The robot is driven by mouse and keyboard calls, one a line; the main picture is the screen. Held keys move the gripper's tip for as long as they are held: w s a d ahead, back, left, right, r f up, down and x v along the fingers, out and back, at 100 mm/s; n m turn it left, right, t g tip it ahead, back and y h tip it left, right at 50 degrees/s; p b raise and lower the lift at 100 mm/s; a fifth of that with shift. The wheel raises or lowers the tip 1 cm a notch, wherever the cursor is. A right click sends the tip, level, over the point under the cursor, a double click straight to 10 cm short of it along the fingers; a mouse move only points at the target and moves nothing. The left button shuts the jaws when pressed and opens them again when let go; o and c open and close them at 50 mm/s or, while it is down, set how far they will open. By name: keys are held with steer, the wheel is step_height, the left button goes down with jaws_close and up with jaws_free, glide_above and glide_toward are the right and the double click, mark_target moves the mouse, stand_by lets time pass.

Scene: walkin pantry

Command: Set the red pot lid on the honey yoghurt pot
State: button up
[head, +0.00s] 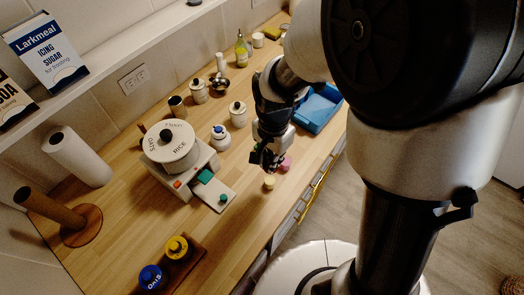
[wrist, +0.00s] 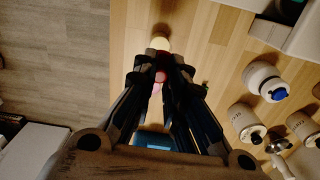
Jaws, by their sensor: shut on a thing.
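My gripper (head: 266,163) points down over the counter near its front edge. In the wrist view its fingers (wrist: 162,67) are closed around a small red thing, which looks like the red pot lid (wrist: 161,77); the fingers partly hide it. A small pale yellow pot (head: 269,183), which looks like the honey yoghurt pot, stands just in front of the gripper. It also shows just beyond the fingertips in the wrist view (wrist: 161,43). A pink pot (head: 286,162) stands close on the right of the gripper. I cannot make out the lid in the head view.
A blue tray (head: 332,97) lies behind the gripper.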

steer(key=shift+w+f+b, duration=0.1)
steer(key=shift+f+b, duration=2.2)
steer(key=shift+f, duration=0.7)
steer(key=shift+f, duration=0.45)
steer(key=o, duration=0.8)
steer(key=o, duration=0.5)
steer(key=shift+r, duration=0.1)
steer(key=shift+r+p, duration=2.8)
steer(key=shift+r, duration=0.65)
